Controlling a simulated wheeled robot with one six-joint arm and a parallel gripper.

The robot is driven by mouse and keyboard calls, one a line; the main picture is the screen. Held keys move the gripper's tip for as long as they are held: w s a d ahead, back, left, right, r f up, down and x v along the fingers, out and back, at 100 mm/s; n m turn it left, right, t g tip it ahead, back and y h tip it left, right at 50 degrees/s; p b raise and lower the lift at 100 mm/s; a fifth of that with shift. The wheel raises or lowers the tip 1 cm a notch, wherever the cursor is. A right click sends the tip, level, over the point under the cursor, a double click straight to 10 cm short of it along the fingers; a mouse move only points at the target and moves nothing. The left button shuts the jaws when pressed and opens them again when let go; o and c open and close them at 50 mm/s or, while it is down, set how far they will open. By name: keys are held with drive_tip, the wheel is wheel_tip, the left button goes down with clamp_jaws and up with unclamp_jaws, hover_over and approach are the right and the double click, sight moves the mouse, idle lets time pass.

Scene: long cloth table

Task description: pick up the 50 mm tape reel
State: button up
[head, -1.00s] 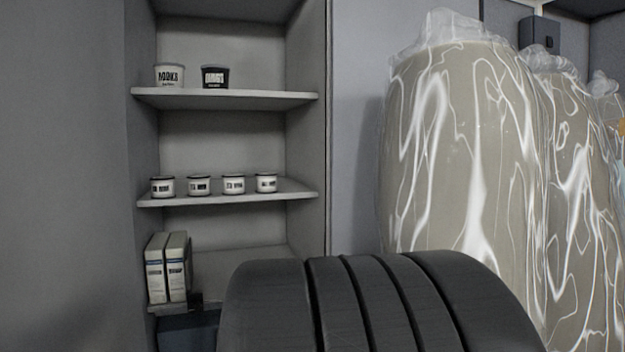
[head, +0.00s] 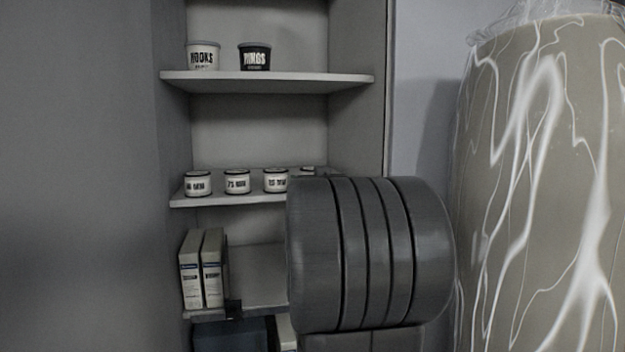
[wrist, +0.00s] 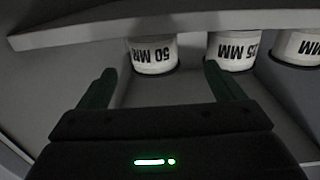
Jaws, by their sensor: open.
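The 50 mm tape reel (wrist: 152,55) is a white tub-like reel with a black "50 MM" label, upside down in the wrist view. In the head view only a sliver of the rightmost reel (head: 307,169) shows above my arm, and its label is hidden; by the row order it appears to be the same one. My gripper (wrist: 160,68) is open and empty, its two dark green fingers spread to either side of the 50 mm reel in the picture. The reel appears beyond the fingertips, apart from them. My gripper is hidden in the head view.
A 25 mm reel (head: 275,180) stands beside it, then a 75 mm reel (head: 237,182) and another reel (head: 198,184) on the middle shelf (head: 220,197). Upper shelf (head: 290,83) holds two tubs. Boxes (head: 203,268) stand below. A wrapped bulky object (head: 540,180) is at right.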

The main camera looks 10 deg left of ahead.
sight(312, 168)
drive_tip(key=shift+d+p+x, duration=0.15)
drive_tip(key=shift+p+x, duration=0.3)
drive_tip(key=shift+x, duration=1.45)
drive_tip(key=shift+d+p+x, duration=0.15)
drive_tip(key=shift+p+x, duration=0.25)
drive_tip(key=shift+x, duration=1.5)
drive_tip(key=shift+w+r, duration=0.1)
drive_tip(key=shift+r, duration=0.05)
drive_tip(key=c, duration=1.1)
drive_tip(key=shift+c, duration=0.2)
wheel_tip(312, 168, up, 9)
drive_tip(key=p, duration=0.6)
drive_tip(key=shift+f, duration=0.25)
drive_tip(key=shift+f+b, duration=0.1)
drive_tip(key=shift+b, duration=0.3)
drive_tip(key=shift+r, duration=0.85)
